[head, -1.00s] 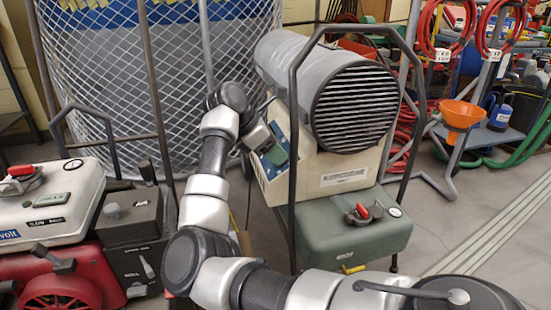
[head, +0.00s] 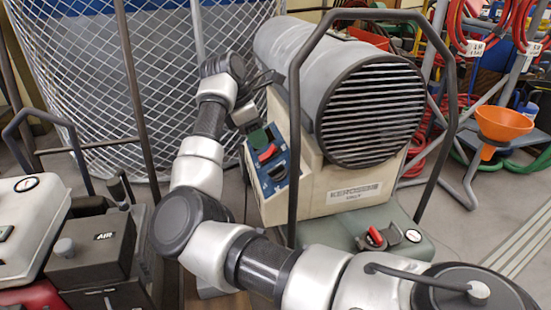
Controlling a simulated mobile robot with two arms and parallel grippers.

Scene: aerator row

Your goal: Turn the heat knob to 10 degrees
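The kerosene heater has a grey barrel (head: 300,60) with a round black grille and a cream body. On its left side is a small blue control panel (head: 284,160). The panel carries a red part (head: 267,153), a green part (head: 258,137) and a dark round knob (head: 277,172). I cannot read its scale or tell the setting. My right arm bends up left of the heater. My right gripper (head: 246,116) is at the panel's upper left, small and partly hidden by its own wrist; its fingers do not show clearly. My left gripper is out of view.
A black tube frame (head: 295,150) loops around the heater, close to the panel. A green tank (head: 345,233) with a red-handled cap sits below. A wire mesh cage (head: 150,90) stands behind; a machine with a dark box (head: 100,245) is at left. An orange funnel (head: 503,124) is at right.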

